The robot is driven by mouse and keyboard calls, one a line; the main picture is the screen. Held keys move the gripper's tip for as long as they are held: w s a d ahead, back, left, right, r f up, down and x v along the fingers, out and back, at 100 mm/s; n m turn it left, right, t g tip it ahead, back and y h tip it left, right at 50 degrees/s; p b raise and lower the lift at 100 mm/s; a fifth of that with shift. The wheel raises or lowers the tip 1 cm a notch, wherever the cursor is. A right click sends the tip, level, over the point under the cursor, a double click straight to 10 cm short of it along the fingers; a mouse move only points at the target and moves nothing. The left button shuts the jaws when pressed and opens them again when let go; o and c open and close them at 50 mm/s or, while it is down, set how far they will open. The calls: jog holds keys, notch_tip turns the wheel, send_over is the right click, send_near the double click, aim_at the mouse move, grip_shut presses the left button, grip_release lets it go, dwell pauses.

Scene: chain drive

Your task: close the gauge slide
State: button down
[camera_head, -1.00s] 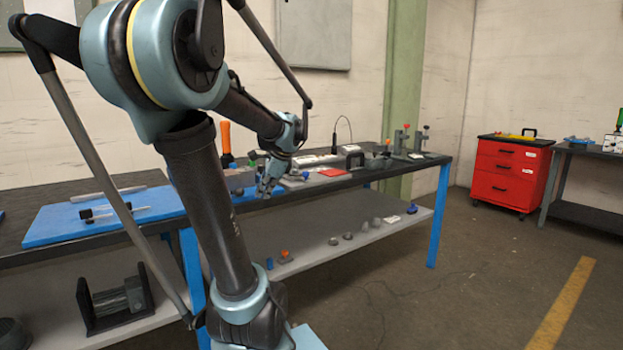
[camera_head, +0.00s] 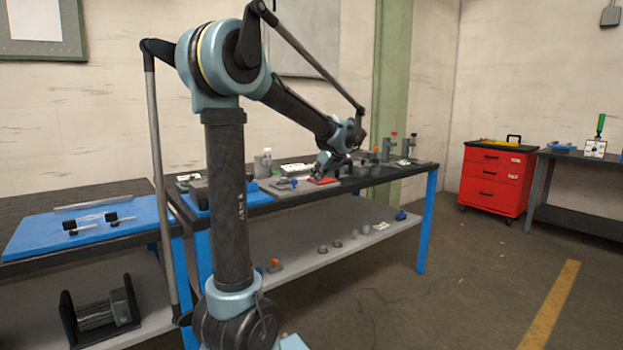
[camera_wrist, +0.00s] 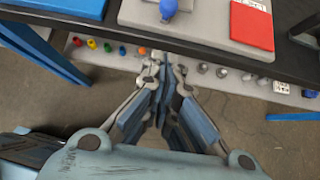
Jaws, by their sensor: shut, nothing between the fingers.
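In the wrist view my gripper (camera_wrist: 165,58) is shut and empty, with its fingers pointing toward the bench's front edge. In the head view my gripper (camera_head: 317,172) hangs at the bench, close to the red plate. A light grey plate with a blue knob (camera_wrist: 168,8) lies at the top of the wrist view, beyond the fingertips. The blue knob also shows in the head view (camera_head: 294,182), left of my gripper. I cannot tell for certain which part is the gauge slide. The grey plate is cut off by the wrist view's top edge.
A red plate with a white label (camera_wrist: 252,24) lies right of the blue knob. The dark bench top (camera_head: 262,208) carries several fixtures. A lower shelf (camera_head: 300,250) holds small parts. A blue mat (camera_head: 40,232) lies on the left bench. A red drawer cabinet (camera_head: 490,180) stands right.

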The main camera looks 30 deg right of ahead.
aim_at(285, 179)
jog(key=w+f, duration=0.5)
jog(key=w, duration=0.4)
jog(key=shift+w+a+f, duration=0.2)
jog(key=shift+a, duration=0.2)
jog(key=w, duration=0.7)
jog(key=w+a, duration=0.1)
jog(key=w, duration=0.3)
jog(key=shift+w, duration=0.6)
jog(key=shift+r, duration=0.1)
